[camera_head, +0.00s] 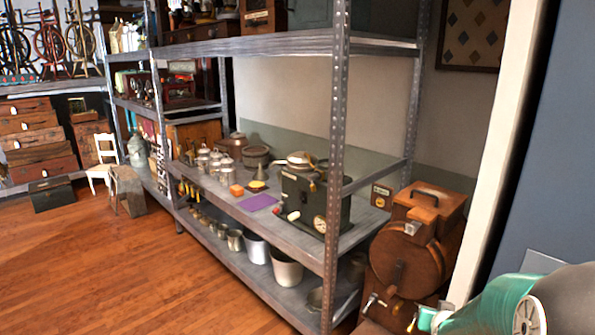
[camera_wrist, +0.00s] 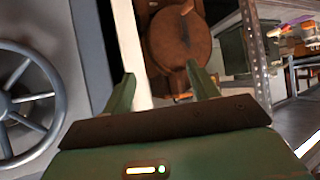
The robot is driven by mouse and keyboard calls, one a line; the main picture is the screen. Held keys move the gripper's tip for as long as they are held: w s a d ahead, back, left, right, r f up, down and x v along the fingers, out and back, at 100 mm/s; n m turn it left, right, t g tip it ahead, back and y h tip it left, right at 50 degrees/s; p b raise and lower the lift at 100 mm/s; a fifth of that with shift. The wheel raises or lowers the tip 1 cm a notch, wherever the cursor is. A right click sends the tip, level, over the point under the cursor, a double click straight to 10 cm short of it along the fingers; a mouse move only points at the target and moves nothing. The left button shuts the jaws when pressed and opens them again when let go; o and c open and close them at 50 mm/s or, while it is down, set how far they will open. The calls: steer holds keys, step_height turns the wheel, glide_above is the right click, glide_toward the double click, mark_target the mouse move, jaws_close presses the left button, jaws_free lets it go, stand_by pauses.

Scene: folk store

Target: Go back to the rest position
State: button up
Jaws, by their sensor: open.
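My gripper (camera_wrist: 165,88) shows in the wrist view with its two green fingers spread apart and nothing between them. Beyond the fingers is a brown wooden machine (camera_wrist: 180,38) with a round front. In the head view, part of my green arm is at the lower right, beside the same brown machine (camera_head: 412,255). The gripper's fingertips are not clear in the head view. My gripper is well away from the shelf's items.
A metal shelf rack (camera_head: 338,150) holds pots, an orange block (camera_head: 236,190), a purple sheet (camera_head: 258,203) and a dark green machine (camera_head: 312,200). A grey spoked wheel (camera_wrist: 15,95) is at left in the wrist view. The wooden floor (camera_head: 130,270) at front left is clear.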

steer(key=s+a+r+n+g+y, duration=0.1)
steer(key=s+a+r+y, duration=0.1)
steer(key=s+a+r, duration=0.4)
steer(key=s+a+r+n+g+y, duration=0.1)
steer(key=s+a+r+g, duration=0.1)
steer(key=s+a+r, duration=0.2)
steer(key=s+a+r+n+g+y, duration=0.1)
steer(key=s+a+r, duration=0.4)
steer(key=s+a, duration=0.6)
steer(key=s+n, duration=0.1)
steer(key=s, duration=0.2)
steer(key=shift+a+n+g, duration=0.25)
steer(key=shift+n+g, duration=0.05)
steer(key=shift+g, duration=0.1)
steer(key=shift+c, duration=0.2)
steer(key=c, duration=0.5)
steer(key=shift+o, duration=0.2)
steer(key=shift+d, duration=0.15)
